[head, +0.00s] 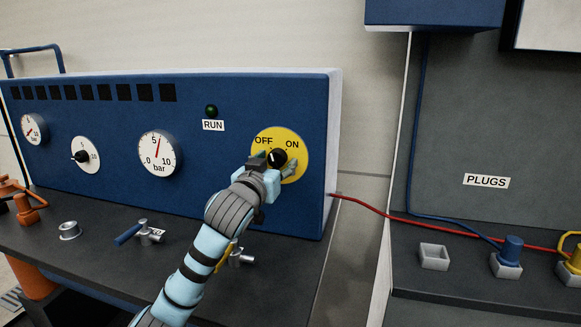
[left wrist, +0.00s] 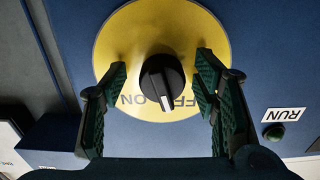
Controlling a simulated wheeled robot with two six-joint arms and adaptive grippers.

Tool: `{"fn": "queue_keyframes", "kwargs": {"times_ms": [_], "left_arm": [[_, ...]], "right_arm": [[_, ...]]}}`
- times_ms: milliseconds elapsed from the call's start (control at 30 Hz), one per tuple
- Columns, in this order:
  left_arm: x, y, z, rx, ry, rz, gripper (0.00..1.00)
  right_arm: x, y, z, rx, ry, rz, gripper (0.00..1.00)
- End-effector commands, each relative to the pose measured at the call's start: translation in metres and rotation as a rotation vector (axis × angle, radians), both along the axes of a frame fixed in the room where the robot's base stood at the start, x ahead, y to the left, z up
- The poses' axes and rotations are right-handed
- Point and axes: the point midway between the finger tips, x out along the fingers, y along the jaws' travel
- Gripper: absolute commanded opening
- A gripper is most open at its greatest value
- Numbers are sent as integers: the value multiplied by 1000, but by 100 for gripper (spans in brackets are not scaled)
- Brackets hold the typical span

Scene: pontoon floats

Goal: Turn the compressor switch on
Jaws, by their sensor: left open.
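The compressor switch is a black round knob (head: 277,157) on a yellow disc (head: 301,146) marked OFF and ON, on the blue panel. In the left wrist view the knob (left wrist: 162,82) has a white line that points between the two words, slightly towards OFF. My left gripper (head: 276,166) is at the disc, its fingers open on either side of the knob. In the left wrist view there are gaps between the knob and both fingers. The RUN lamp (head: 211,111) looks dark green. My right gripper is not in view.
The blue panel (head: 225,187) also carries several gauges and dials. Below it, a dark shelf (head: 95,255) holds a blue-handled valve (head: 129,234) and a yellow-handled valve near my left arm. A red hose (head: 390,213) runs right to the PLUGS station (head: 486,181).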

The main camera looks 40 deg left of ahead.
Motion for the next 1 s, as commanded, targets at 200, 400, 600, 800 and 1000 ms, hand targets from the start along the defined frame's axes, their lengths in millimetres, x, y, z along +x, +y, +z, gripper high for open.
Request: {"fn": "queue_keyframes", "kwargs": {"times_ms": [200,400,600,800,1000], "left_arm": [[1,0,1,0,0,-1,55],[2,-1,1,-1,0,-3,26],[2,-1,1,0,0,-3,7],[2,-1,1,20,9,-3,7],[2,-1,3,92,34,-4,7]], "right_arm": [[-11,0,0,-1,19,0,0],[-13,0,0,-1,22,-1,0],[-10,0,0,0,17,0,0],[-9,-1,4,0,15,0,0],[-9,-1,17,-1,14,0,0]]}}
